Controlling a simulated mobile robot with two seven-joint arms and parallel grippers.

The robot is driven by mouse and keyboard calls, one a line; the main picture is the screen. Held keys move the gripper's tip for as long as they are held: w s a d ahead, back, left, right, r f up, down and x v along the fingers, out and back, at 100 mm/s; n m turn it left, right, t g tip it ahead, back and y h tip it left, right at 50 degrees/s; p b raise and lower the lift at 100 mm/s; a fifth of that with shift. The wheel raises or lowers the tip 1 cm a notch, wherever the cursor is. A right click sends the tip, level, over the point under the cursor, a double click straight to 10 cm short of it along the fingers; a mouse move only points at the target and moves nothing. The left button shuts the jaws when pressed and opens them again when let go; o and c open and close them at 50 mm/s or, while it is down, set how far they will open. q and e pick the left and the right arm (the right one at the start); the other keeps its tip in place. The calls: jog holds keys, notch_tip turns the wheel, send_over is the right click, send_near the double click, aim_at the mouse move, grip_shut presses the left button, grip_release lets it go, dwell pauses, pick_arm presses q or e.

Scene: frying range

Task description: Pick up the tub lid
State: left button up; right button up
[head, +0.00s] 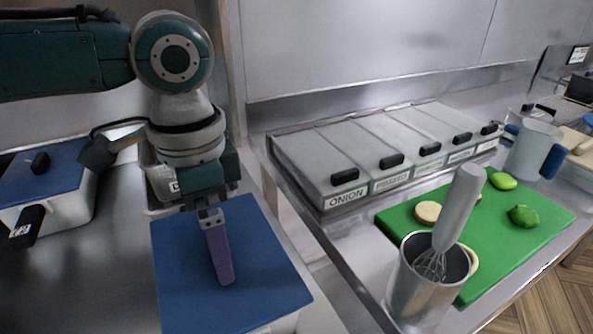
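A blue tub lid (180,275) lies flat on a pale tub (283,323) at the lower middle. Another blue lid (62,165) with a black knob covers a white tub (75,208) at the far left. My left gripper (226,278) points down over the nearer lid, with its purple finger in front of it. I cannot tell whether it touches the lid. The fingers overlap from this angle, so their opening is hidden. The nearer lid's handle is not visible. My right gripper is not in view.
A row of lidded bins (345,155) labelled "ONION" and others stands behind. At right, a metal cup (405,290) holds a whisk (460,205), beside a green cutting board (495,260) with food. A jug (532,150) stands farther back. Bare steel counter (95,285) shows at left.

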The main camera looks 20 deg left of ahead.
pick_arm(q)
jog(key=shift+f, duration=0.1)
jog(key=shift+c, duration=0.2)
jog(key=c, duration=1.4)
jog(key=shift+c, duration=0.2)
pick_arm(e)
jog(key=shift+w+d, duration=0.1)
